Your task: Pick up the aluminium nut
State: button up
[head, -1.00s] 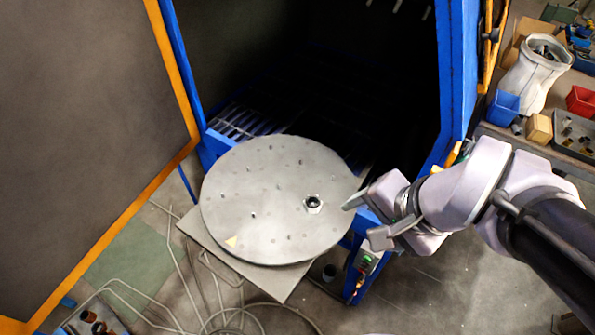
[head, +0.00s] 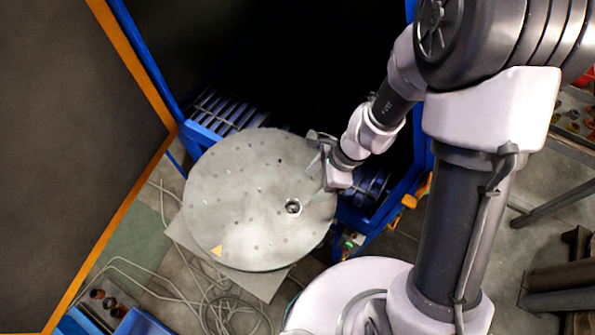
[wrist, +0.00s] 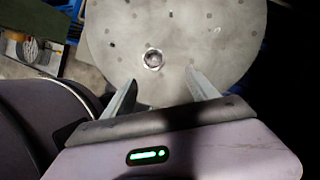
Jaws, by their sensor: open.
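The aluminium nut (head: 292,206) is a small grey ring with a dark hole, lying on the round grey turntable (head: 235,180) toward its right side. In the wrist view the nut (wrist: 153,59) sits just beyond the fingertips, roughly midway between them. My gripper (head: 316,172) is above the right edge of the turntable, up and to the right of the nut in the head view. In the wrist view my gripper (wrist: 160,82) has its two fingers apart with nothing between them.
The dark open cabinet with blue frame (head: 215,120) stands behind the turntable. A large dark door with an orange edge (head: 130,75) is at the left. Cables (head: 225,300) lie on the floor.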

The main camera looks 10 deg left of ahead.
aim_at(296, 210)
jog(key=b+x, duration=0.2)
jog(key=x, duration=0.2)
jog(key=s+b+x, duration=0.1)
jog(key=b+x, duration=0.1)
jog(key=x, duration=0.2)
jog(key=b+x, duration=0.2)
jog(key=x, duration=0.2)
jog(key=shift+s+d, duration=0.1)
jog(key=shift+s, duration=0.2)
jog(key=shift+r, duration=0.15)
grip_shut()
